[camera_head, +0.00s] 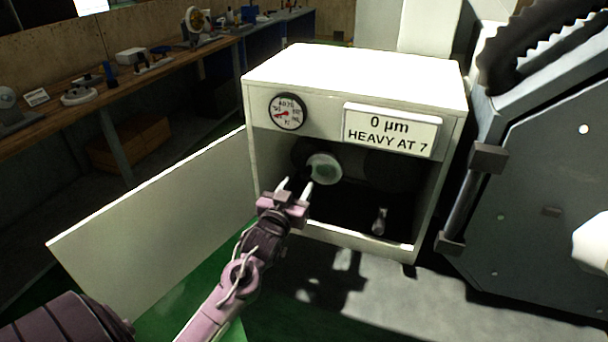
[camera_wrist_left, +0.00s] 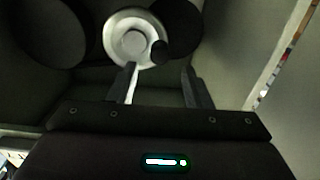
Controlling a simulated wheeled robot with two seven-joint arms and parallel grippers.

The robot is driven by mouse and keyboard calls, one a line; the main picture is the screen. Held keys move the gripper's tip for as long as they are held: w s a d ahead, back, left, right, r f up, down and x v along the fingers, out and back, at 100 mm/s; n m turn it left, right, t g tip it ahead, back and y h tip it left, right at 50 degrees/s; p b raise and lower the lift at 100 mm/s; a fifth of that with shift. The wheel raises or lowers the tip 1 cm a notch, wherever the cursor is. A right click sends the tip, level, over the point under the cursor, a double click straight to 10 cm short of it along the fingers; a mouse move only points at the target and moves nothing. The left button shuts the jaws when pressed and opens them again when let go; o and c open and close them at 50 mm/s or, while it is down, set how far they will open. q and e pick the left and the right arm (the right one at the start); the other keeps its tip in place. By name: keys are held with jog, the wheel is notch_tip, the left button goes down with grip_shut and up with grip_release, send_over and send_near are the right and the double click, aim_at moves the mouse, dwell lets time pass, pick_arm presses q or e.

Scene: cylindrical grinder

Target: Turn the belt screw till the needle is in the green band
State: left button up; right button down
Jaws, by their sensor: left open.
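A white cabinet (camera_head: 355,80) stands open at the front. Its round gauge (camera_head: 288,111) has a red needle pointing left and slightly down; I cannot make out a green band. A pale round wheel (camera_head: 324,168) is inside; in the left wrist view the wheel (camera_wrist_left: 118,24) has a raised hub and a small dark knob (camera_wrist_left: 160,50). A small metal piece (camera_head: 379,222) stands on the cabinet floor. I cannot tell which part is the belt screw. My left gripper (camera_head: 296,184) is open and empty at the opening, its fingers just short of the wheel. My right gripper is out of view.
The cabinet's white door (camera_head: 150,225) is swung open to the left, beside my left arm. A sign (camera_head: 391,130) reads "0 µm HEAVY AT 7". A large grey machine (camera_head: 545,190) is at the right. A cluttered wooden workbench (camera_head: 130,85) runs behind at the left.

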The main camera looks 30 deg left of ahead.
aim_at(304, 176)
pick_arm(q)
jog(key=p+x, duration=0.1)
jog(key=x, duration=0.4)
jog(key=shift+w, duration=0.3)
grip_shut()
jog(key=shift+m, duration=0.3)
jog(key=r+m+p, duration=0.1)
jog(key=m, duration=0.2)
jog(key=shift+r+p, duration=0.15)
jog(key=shift+p, duration=0.25)
jog(key=shift+w+d+r+m+p, duration=0.1)
jog(key=shift+d+r+m+p, duration=0.1)
jog(key=shift+m, duration=0.55)
jog(key=shift+s+d+r+m+p, duration=0.15)
jog(key=shift+m+p, duration=0.1)
jog(key=shift+m, duration=0.45)
jog(key=shift+w+d+r+m+p, duration=0.1)
jog(key=shift+w+r+m+p, duration=0.1)
jog(key=shift+m, duration=0.55)
